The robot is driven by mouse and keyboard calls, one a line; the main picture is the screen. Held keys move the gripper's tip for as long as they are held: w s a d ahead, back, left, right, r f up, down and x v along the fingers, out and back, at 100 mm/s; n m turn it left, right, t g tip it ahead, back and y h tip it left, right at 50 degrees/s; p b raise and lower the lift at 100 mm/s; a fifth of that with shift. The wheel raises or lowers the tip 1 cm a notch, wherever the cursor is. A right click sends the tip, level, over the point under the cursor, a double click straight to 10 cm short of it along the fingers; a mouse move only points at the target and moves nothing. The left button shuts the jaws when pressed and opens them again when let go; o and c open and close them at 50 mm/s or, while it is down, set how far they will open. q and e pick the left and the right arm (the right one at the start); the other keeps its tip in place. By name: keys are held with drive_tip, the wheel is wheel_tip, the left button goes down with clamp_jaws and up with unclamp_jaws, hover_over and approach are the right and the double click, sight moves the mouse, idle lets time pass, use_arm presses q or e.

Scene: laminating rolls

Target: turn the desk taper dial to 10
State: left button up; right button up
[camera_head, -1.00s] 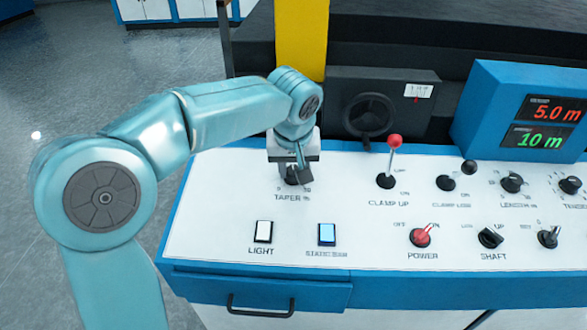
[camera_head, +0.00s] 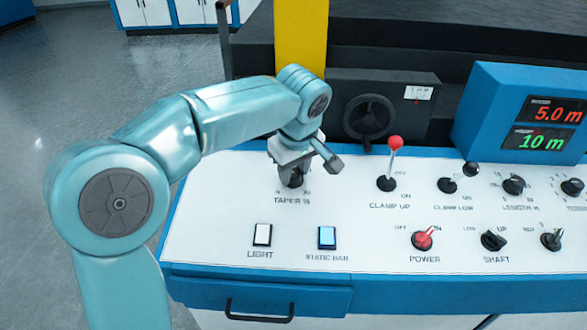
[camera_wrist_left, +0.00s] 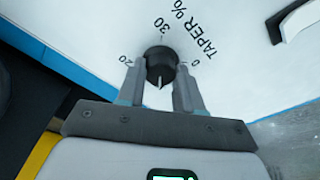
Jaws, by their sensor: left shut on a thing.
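The taper dial (camera_head: 295,180) is a small black knob at the left of the white panel, under my left gripper (camera_head: 290,171) in the head view. In the left wrist view the dial (camera_wrist_left: 160,60) sits between the two fingers of my left gripper (camera_wrist_left: 158,75), which is shut on it. Its white pointer mark faces my palm, between the printed 20 on the left and 0 on the right; 30 is on the opposite side. Any label at the pointer is hidden by the gripper. My right gripper is not in view.
The clamp up lever (camera_head: 392,165) with a red ball stands right of the dial. The light switch (camera_head: 262,235) and static bar switch (camera_head: 327,237) are below it. A yellow post (camera_head: 301,40) and black handwheel (camera_head: 369,117) stand behind. A blue display box (camera_head: 525,110) is at right.

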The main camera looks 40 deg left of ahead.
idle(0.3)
use_arm(q)
drive_tip(key=o, duration=1)
drive_tip(key=shift+o, duration=0.2)
drive_tip(key=p+v, duration=0.3)
drive_tip(key=v, duration=1.3)
drive_tip(key=shift+r, duration=0.15)
drive_tip(key=shift+s, duration=0.1)
